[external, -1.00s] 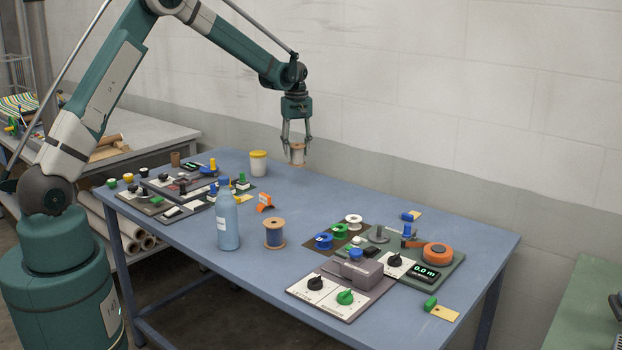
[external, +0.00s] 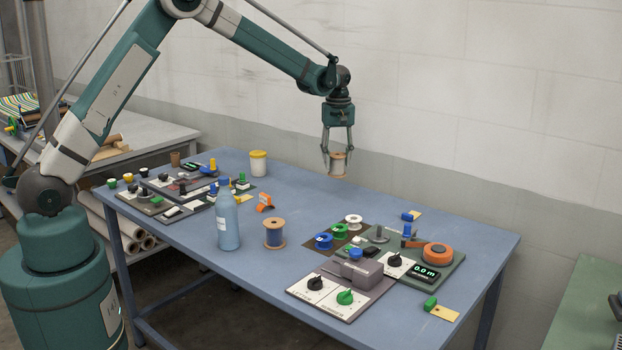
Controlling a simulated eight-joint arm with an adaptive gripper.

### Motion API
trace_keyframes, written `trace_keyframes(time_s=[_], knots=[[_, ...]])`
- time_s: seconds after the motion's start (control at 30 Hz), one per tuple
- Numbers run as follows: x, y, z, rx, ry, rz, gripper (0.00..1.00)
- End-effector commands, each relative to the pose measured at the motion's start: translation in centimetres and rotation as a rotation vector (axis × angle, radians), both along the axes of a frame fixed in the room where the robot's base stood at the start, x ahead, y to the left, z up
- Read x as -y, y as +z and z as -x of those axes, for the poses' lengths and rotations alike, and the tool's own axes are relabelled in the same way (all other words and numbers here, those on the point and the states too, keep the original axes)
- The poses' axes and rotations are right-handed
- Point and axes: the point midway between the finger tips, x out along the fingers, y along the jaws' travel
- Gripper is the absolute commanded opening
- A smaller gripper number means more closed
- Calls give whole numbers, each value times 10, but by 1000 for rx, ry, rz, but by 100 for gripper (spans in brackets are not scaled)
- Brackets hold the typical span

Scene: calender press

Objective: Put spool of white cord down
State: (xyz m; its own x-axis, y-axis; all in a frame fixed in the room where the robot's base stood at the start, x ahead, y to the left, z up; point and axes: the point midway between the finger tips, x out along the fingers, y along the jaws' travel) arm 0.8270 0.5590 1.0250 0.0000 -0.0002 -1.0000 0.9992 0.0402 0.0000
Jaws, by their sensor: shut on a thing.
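The spool of white cord (external: 338,166) has tan flanges and a pale winding. My gripper (external: 338,155) is shut on it and holds it upright in the air, above the back part of the blue table (external: 310,195). The spool is clear of the table top. Its far side and part of its winding are hidden by the fingers.
A spool of dark cord (external: 274,233) and a blue bottle (external: 228,215) stand near the front edge. Blue, green and white reels sit on a dark mat (external: 360,244) beside a panel with an orange reel (external: 437,255). A yellow-lidded tub (external: 258,163) stands at the back.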

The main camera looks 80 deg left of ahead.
Motion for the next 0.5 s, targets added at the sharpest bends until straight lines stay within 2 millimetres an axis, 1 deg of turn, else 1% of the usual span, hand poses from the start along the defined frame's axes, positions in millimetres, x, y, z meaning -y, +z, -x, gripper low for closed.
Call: trace_keyframes(time_s=[0.03,0.1,0.2,0.33,0.5], knots=[[10,0,-9,0,-11,0,25],[21,0,-18,0,-22,0,25],[31,1,-26,0,-32,0,25],[39,1,-31,0,-39,0,25],[40,1,-32,0,-40,0,25]])
